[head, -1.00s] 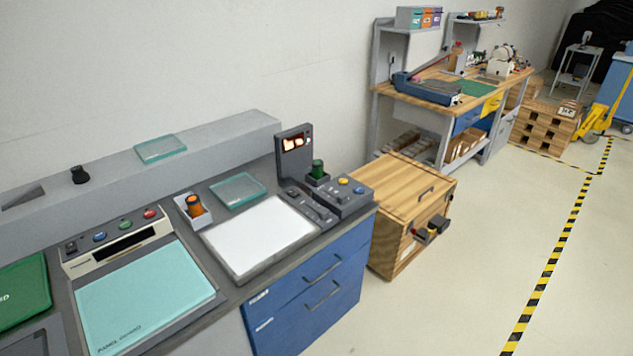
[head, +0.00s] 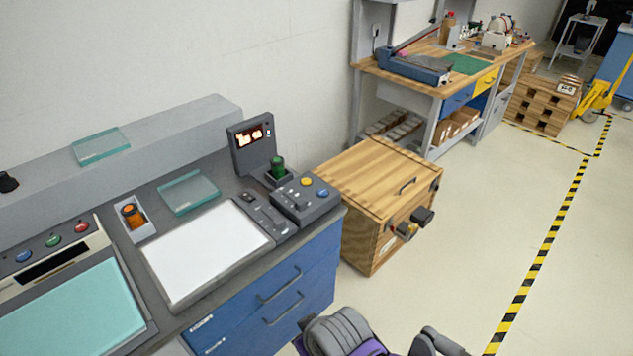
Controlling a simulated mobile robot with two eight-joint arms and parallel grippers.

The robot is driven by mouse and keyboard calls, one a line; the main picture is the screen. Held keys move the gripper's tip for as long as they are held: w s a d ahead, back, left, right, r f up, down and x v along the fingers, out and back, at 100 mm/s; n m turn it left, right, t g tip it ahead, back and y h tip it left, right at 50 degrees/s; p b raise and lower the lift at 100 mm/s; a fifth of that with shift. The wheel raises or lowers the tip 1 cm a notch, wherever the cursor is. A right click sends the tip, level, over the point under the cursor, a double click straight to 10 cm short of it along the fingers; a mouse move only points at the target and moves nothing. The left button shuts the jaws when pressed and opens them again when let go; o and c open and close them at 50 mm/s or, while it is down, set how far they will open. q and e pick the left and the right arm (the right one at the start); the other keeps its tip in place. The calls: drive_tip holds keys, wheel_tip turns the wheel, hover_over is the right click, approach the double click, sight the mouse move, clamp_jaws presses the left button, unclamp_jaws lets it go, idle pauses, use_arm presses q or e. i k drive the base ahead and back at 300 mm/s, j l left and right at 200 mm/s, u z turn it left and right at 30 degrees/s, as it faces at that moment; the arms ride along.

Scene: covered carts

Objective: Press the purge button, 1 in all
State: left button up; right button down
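No label reading "purge" is legible, so I cannot tell which button it is. A dark control box (head: 304,199) on the right of the bench carries a yellow button (head: 307,182), a blue button (head: 323,193) and a smaller button. A panel (head: 50,258) on the left carries a blue button (head: 22,256), a green button (head: 53,241) and a red button (head: 82,227). Grey and purple arm parts of mine show at the bottom edge, apart from the bench.
A white plate (head: 205,250) and a glass slab (head: 188,193) lie on the bench. A wooden crate (head: 378,180) stands right of the blue drawers (head: 285,290). Floor at right is clear.

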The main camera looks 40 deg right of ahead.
sight(322, 193)
drive_tip(key=i+l, duration=0.1)
drive_tip(key=l, duration=0.35)
drive_tip(key=i+l, duration=0.1)
drive_tip(key=l, duration=0.3)
drive_tip(key=i+l+u, duration=0.1)
drive_tip(key=l, duration=0.35)
drive_tip(key=i+l, duration=0.15)
drive_tip(key=l, duration=0.3)
drive_tip(key=i+l, duration=0.1)
drive_tip(key=l, duration=0.3)
drive_tip(key=u, duration=0.05)
